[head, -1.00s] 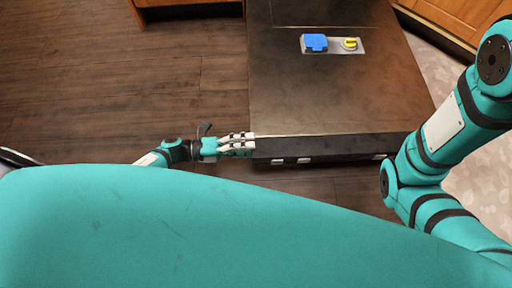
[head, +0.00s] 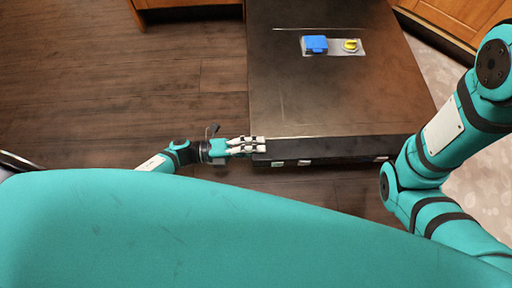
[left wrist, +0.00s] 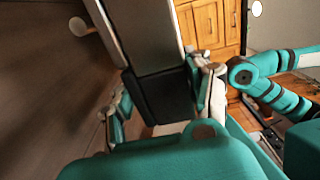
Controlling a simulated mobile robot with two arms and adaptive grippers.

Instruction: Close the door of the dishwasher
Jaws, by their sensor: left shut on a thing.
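The dishwasher door (head: 320,95) lies folded down flat, with its inner side up, in the head view. A blue and yellow dispenser panel sits on it. Its dark outer edge (head: 330,150) faces me. My left gripper (head: 258,145) is at the left end of that edge, its fingers reaching onto the corner. In the left wrist view my left gripper's fingers (left wrist: 158,105) stand on both sides of the door's dark end (left wrist: 163,97), shut on it. My right arm (head: 440,130) shows at the right in the head view, but its gripper is out of view.
Wooden cabinets stand at the top left (head: 190,4) and top right (head: 450,22) of the head view. Dark wood floor (head: 110,80) is open left of the door. A pale patterned rug (head: 480,180) lies at the right.

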